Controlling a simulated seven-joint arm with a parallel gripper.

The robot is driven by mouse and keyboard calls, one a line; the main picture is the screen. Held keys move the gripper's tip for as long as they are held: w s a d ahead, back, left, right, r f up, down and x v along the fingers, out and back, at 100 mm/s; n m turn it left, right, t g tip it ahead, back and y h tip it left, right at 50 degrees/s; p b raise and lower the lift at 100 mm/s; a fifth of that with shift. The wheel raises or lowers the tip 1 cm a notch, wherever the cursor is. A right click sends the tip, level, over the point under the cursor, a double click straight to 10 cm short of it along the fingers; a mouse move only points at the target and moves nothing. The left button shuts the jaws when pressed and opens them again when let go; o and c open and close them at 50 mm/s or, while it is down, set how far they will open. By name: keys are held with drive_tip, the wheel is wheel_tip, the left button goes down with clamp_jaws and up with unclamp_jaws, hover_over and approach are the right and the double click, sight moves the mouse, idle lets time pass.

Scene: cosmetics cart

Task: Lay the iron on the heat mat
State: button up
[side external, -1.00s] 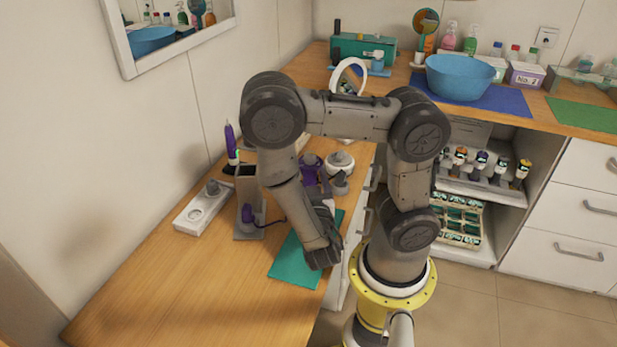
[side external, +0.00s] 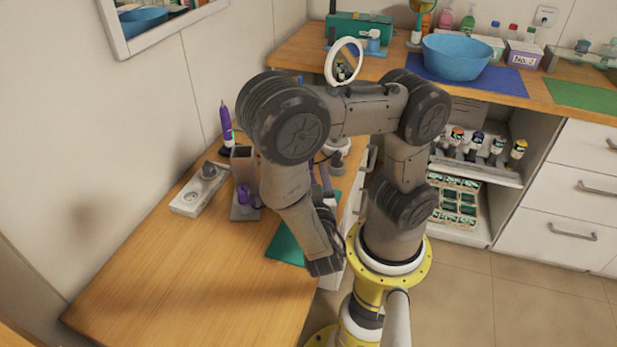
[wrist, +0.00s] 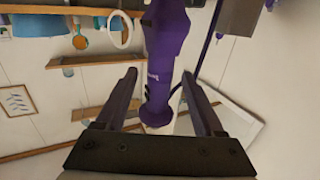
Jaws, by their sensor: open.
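A purple tool with a rounded lower end, which looks like the iron (wrist: 160,60), shows in the wrist view between the two fingers of my gripper (wrist: 158,88). The fingers are apart; I cannot tell whether either touches it. In the side view my gripper and this tool are mostly hidden behind my arm. The green heat mat (side external: 284,249) lies on the wooden counter, partly covered by my forearm. My gripper is on the far side of my wrist there, near the mat's right edge.
A grey holder (side external: 244,165) with a purple part in it stands left of the mat. A white power strip (side external: 198,190) and an upright purple item (side external: 227,125) are near the wall. A ring mirror (side external: 330,65) stands behind my arm. The front counter (side external: 185,285) is clear.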

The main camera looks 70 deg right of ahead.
drive_tip(key=shift+v, duration=0.8)
drive_tip(key=w+a+f+g+y, duration=0.1)
drive_tip(key=a+f+y, duration=0.1)
drive_tip(key=y, duration=0.1)
drive_tip(key=w+a+f+g+y, duration=0.1)
drive_tip(key=w+a+f+y, duration=0.1)
drive_tip(key=a+f, duration=0.1)
drive_tip(key=w+a+f+y, duration=0.2)
drive_tip(key=a+f+y, duration=0.1)
drive_tip(key=shift+a+f+g+y, duration=0.15)
drive_tip(key=shift+a+g+y, duration=0.15)
drive_tip(key=shift+g, duration=0.1)
drive_tip(key=w+a+r+n+t+y, duration=0.1)
drive_tip(key=w+a+r+n+y, duration=0.2)
drive_tip(key=a+r+y, duration=0.3)
drive_tip(key=w+a+r+n+t+y, duration=0.25)
drive_tip(key=w+a+r+y, duration=0.2)
drive_tip(key=r, duration=0.35)
drive_tip(key=s+d+r+n+g+h, duration=0.1)
drive_tip(key=s+d+r+n, duration=0.2)
drive_tip(key=s+d, duration=0.3)
drive_tip(key=s+d+r+n+g+h, duration=0.2)
drive_tip(key=s+d+r+n, duration=0.2)
drive_tip(key=s, duration=0.5)
drive_tip(key=shift+d+r, duration=0.85)
drive_tip(key=shift+d, duration=0.3)
